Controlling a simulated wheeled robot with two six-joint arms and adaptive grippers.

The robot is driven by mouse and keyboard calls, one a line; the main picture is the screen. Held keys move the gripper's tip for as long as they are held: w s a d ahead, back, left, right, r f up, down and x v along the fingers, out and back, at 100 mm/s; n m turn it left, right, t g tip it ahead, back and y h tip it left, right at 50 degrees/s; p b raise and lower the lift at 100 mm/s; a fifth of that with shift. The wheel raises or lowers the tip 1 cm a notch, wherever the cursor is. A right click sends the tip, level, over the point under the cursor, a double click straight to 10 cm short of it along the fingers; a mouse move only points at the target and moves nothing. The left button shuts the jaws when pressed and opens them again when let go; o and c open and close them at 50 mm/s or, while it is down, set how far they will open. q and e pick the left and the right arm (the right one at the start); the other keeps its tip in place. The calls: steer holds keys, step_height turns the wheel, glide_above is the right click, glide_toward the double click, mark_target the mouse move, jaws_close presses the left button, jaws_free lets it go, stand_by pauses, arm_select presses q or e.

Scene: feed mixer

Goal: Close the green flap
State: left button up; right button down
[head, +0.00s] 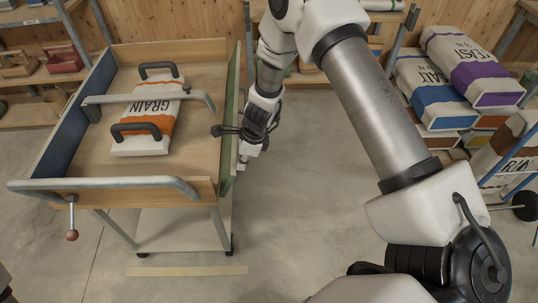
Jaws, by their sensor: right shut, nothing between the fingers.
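The green flap (229,172) runs along the right side of the wooden tray (205,110) on a cart. It stands near upright and is seen almost edge-on, so I cannot tell whether it is fully flush with the tray's end. My left gripper is not in view.
A grain bag (147,135) lies in the tray between dark handles (157,71), under a grey bar (140,97). A grey rail with a red-knobbed lever (72,235) is at the front. Bags (462,65) are stacked at right. The floor (310,170) right of the cart is clear.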

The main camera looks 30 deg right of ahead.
mark_target(227, 173)
steer(key=a, duration=0.1)
steer(key=w+a+r+p, duration=0.2)
steer(key=a, duration=0.1)
steer(key=shift+w, duration=0.25)
steer(key=shift+a, duration=0.15)
steer(key=shift+w, duration=0.15)
steer(key=shift+w+r, duration=0.1)
